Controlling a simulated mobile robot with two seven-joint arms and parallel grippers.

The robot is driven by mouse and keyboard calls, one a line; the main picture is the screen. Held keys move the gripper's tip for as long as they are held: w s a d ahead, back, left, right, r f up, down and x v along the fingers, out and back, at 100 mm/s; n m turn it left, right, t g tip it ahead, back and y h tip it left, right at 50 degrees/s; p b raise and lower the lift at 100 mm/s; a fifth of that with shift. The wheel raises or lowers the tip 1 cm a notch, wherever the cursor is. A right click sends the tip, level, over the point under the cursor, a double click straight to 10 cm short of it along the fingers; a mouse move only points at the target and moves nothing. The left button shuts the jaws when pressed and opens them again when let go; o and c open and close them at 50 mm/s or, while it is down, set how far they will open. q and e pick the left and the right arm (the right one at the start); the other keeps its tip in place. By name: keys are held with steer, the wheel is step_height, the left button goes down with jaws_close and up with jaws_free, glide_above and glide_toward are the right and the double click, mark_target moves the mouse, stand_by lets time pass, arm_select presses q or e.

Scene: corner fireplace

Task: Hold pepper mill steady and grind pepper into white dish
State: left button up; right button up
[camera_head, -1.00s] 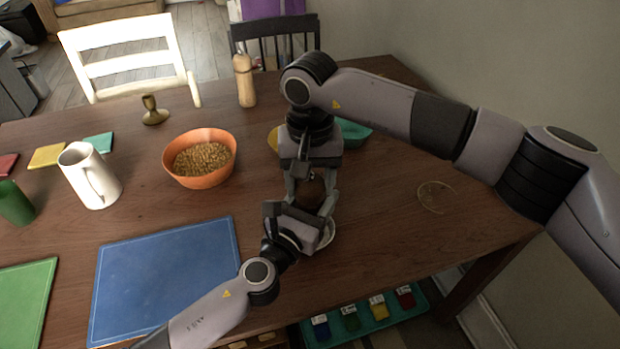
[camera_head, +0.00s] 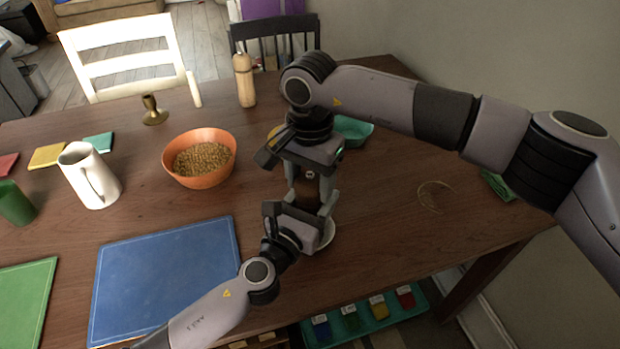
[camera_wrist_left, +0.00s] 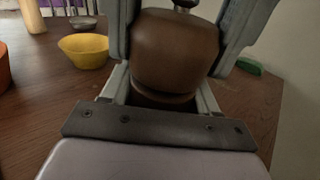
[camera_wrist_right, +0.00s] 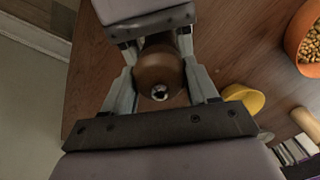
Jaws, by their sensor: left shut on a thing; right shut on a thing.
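A dark brown pepper mill (camera_wrist_left: 175,50) stands between my two grippers; in the right wrist view its top (camera_wrist_right: 160,75) shows with a small metal knob. In the head view it is mostly hidden by the grippers. My left gripper (camera_head: 300,217) is shut on its lower part from the near side. My right gripper (camera_head: 314,187) is shut on its upper part from above. The white dish (camera_head: 328,236) lies under the left gripper, and only part of its rim shows. What is in the dish is hidden.
An orange bowl of grains (camera_head: 199,180), a white mug (camera_head: 90,175), a blue board (camera_head: 165,272) and a light wooden mill (camera_head: 244,80) stand to the left. The table's right part is mostly clear.

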arm_select(q)
steer(key=shift+f, duration=0.1)
arm_select(e)
steer(key=m, duration=0.4)
steer(key=shift+r+m, duration=0.1)
steer(key=shift+m, duration=0.2)
steer(key=m, duration=0.3)
steer(key=shift+m, duration=0.3)
steer(key=m, duration=1.2)
steer(key=shift+m, duration=0.3)
steer(key=m, duration=0.4)
steer(key=shift+w, duration=0.1)
steer(key=shift+m, duration=0.3)
steer(key=o, duration=1)
steer(key=shift+o, duration=0.2)
